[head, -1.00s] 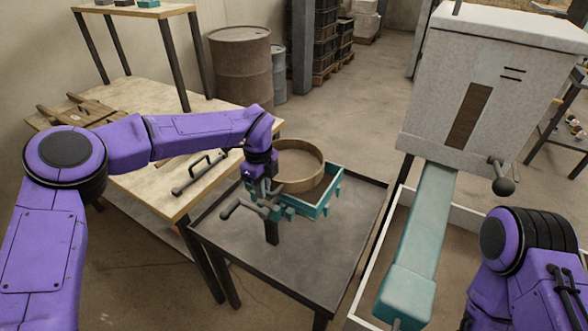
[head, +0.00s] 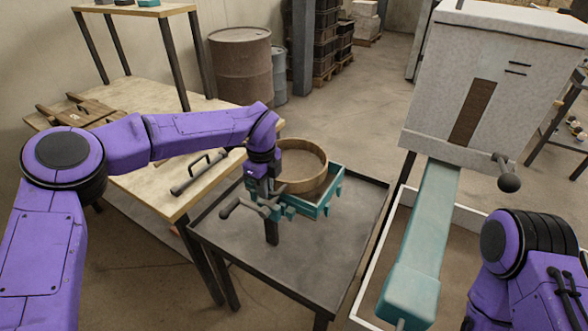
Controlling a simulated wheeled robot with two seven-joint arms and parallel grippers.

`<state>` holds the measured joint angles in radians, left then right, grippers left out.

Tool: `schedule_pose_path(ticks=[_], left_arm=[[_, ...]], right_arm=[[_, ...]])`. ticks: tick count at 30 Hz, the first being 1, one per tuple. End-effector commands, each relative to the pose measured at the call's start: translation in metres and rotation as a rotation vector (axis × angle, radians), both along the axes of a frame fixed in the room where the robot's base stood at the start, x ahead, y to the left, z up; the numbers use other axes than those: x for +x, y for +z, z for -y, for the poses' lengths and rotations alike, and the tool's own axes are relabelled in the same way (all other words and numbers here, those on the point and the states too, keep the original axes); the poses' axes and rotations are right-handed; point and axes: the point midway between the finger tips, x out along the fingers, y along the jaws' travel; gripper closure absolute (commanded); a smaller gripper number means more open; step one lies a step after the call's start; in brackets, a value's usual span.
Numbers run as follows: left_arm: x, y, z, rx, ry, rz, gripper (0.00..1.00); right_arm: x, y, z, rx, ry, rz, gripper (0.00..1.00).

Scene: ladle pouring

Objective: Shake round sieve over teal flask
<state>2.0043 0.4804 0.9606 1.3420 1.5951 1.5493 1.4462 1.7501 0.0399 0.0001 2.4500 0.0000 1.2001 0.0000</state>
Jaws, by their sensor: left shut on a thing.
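The round sieve (head: 308,183) has a tall tan wooden rim. It is held roughly level over the teal flask (head: 327,200), an open rectangular frame on the dark metal table. The sieve covers part of the flask's opening, and its mesh and contents cannot be made out. My left gripper (head: 270,196) points down at the sieve's near left side and is shut on the sieve. The gripper hides the exact grip. A dark rod with a knobbed end (head: 230,207) sticks out left beside the gripper. My right gripper is out of view; only its purple arm shows at lower right.
The metal table (head: 330,255) is bare in front of the flask. A wooden bench (head: 150,187) with a dark-handled tool (head: 196,177) stands left. A grey hopper with a teal chute (head: 425,235) stands right, over a white-edged bin. Barrels (head: 240,65) stand behind.

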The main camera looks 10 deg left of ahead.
Motion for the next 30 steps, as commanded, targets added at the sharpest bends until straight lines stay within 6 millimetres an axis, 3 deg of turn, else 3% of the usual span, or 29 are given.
schedule_pose_path(ticks=[3,6,15,18,27,30], left_arm=[[-0.007,-0.004,0.02,0.0,-0.007,0.001,1.0],[-0.01,-0.002,0.027,0.0,-0.004,0.001,1.0],[0.005,0.001,-0.013,0.0,0.0,0.001,1.0],[0.006,-0.001,-0.015,0.0,-0.002,0.001,1.0],[-0.01,-0.003,0.029,-0.001,-0.006,0.002,1.0],[-0.012,-0.001,0.034,-0.001,-0.006,0.001,1.0]], right_arm=[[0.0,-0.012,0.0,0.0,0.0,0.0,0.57],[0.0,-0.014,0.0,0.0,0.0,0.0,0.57],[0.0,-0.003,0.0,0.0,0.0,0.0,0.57],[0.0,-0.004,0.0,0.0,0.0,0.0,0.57],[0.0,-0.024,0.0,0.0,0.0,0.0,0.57],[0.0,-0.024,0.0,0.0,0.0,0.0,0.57]])
